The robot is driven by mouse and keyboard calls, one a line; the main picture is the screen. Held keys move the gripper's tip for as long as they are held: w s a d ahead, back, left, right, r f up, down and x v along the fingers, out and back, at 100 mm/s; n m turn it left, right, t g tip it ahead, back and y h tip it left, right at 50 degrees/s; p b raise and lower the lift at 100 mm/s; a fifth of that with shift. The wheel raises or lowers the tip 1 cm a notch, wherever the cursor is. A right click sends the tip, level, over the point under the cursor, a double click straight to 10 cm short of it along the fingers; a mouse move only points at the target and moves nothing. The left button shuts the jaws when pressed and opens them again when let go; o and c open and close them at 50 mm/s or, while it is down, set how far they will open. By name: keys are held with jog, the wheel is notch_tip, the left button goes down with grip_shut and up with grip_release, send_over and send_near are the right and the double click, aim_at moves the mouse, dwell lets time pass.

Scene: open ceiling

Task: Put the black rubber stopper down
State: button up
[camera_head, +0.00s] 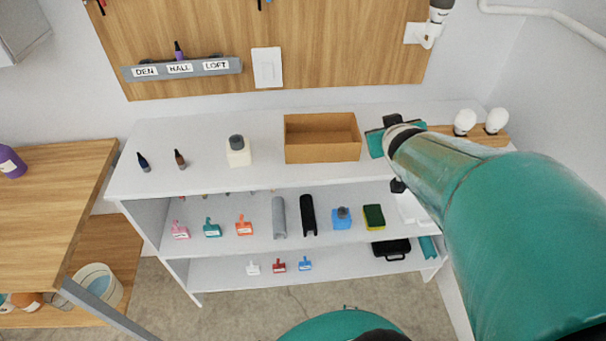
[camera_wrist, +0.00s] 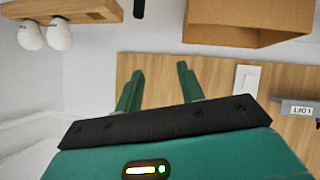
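My gripper (camera_head: 380,142) is over the right part of the white shelf top, just right of the open brown box (camera_head: 322,153). In the wrist view its two teal fingers (camera_wrist: 160,72) are spread apart, with nothing seen between them. A small black upright piece (camera_wrist: 138,8) shows at the top edge of the wrist view, between the box and the wooden bulb holder. It may be the black rubber stopper; it is cut off, so I cannot be sure. It is apart from my fingers.
White bulbs (camera_head: 480,122) sit in a wooden holder at the right. A cream bottle with a dark cap (camera_head: 238,152) and two small dark bottles (camera_head: 162,161) stand left of the box. A labelled grey rack (camera_head: 182,69) is on the wall board.

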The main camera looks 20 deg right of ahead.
jog(key=s+a+r+n+g+y, duration=0.1)
jog(key=s+a, duration=0.4)
jog(key=a, duration=0.6)
jog(key=s+a+r+n+g+y, duration=0.1)
jog(key=s+a+g+y, duration=0.2)
jog(key=a, duration=0.9)
jog(key=s+y, duration=0.1)
jog(key=s, duration=0.2)
jog(key=shift+r+g+y, duration=0.15)
jog(key=shift+g+y, duration=0.15)
jog(key=shift+g, duration=0.1)
